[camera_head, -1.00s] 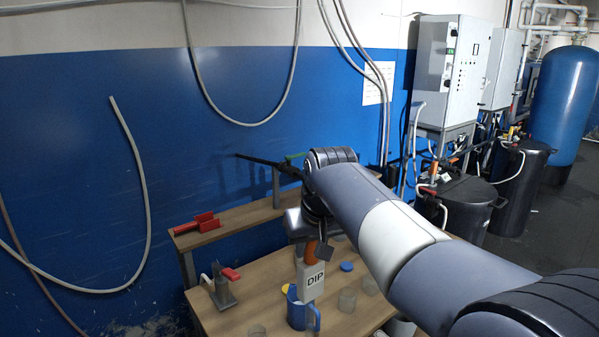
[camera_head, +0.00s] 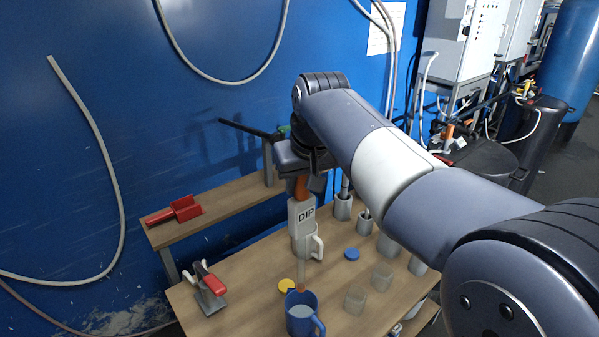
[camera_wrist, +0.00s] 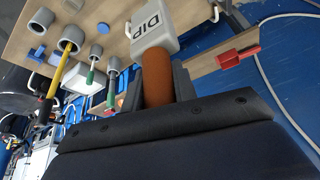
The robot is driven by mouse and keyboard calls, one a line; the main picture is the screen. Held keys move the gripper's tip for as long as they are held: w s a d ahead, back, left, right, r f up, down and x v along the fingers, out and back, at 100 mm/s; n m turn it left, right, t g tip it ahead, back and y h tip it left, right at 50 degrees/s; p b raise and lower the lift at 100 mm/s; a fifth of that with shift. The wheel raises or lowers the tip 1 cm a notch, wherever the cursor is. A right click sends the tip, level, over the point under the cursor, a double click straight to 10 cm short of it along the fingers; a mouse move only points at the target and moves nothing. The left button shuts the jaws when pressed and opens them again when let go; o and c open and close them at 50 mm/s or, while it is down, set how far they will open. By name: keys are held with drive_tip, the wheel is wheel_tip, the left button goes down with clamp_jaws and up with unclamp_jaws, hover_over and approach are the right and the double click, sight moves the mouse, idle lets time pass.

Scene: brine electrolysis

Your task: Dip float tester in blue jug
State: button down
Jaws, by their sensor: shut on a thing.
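My gripper (camera_head: 302,183) is shut on the handle. In the wrist view its dark fingers (camera_wrist: 158,88) lie on both sides of the handle. The blue jug (camera_head: 300,331) stands at the table's near edge, with pale liquid inside. The jug is not visible in the wrist view.
A yellow disc (camera_head: 286,286) and blue disc (camera_head: 351,254) lie on the table (camera_head: 245,290). A raised shelf (camera_head: 222,206) holds a red holder (camera_head: 175,211).

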sight(301, 241)
drive_tip(key=shift+s+f, duration=0.15)
drive_tip(key=shift+f, duration=0.35)
drive_tip(key=shift+f+b, duration=0.3)
drive_tip(key=shift+f, duration=0.25)
drive_tip(key=shift+f+b, duration=5.2)
drive_tip(key=shift+f, duration=1.8)
wheel_tip(301, 241, up, 13)
drive_tip(key=p, duration=1.1)
drive_tip(key=shift+r, duration=1.25)
